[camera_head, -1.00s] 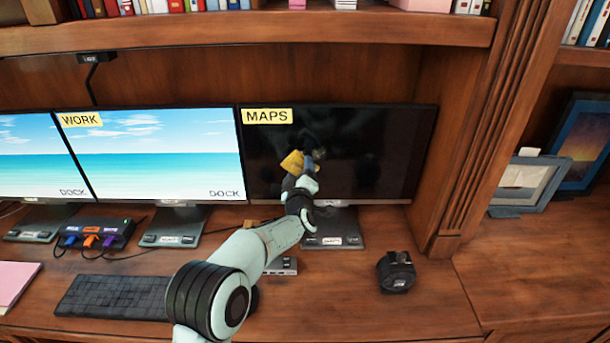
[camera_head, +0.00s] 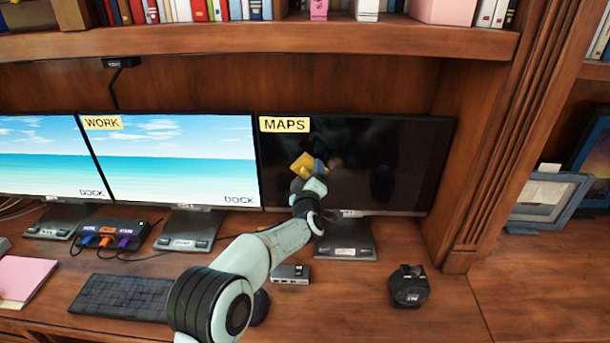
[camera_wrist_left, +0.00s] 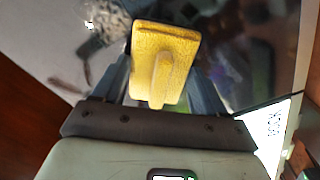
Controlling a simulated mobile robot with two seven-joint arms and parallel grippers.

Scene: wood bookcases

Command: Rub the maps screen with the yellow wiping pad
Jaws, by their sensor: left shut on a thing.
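The maps screen (camera_head: 410,165) is a dark monitor with a yellow MAPS label at its top left. Dull smudges show on its dark face. My left gripper (camera_head: 312,180) is in front of the left half of this screen, shut on the yellow wiping pad (camera_head: 303,164). In the left wrist view the pad (camera_wrist_left: 180,45) sits between the two fingers (camera_wrist_left: 165,80), its ridge held by them. The dark screen (camera_wrist_left: 245,50) lies behind it, with a grey speckled smudge at the upper left. I cannot tell whether the pad touches the screen. My right gripper is not in view.
The lit WORK monitor (camera_head: 180,165) stands left of the maps screen. A keyboard (camera_head: 120,298), a dock with coloured plugs (camera_head: 110,236), a small grey box (camera_head: 290,273) and a black object (camera_head: 409,286) lie on the desk. A shelf (camera_head: 270,38) runs above.

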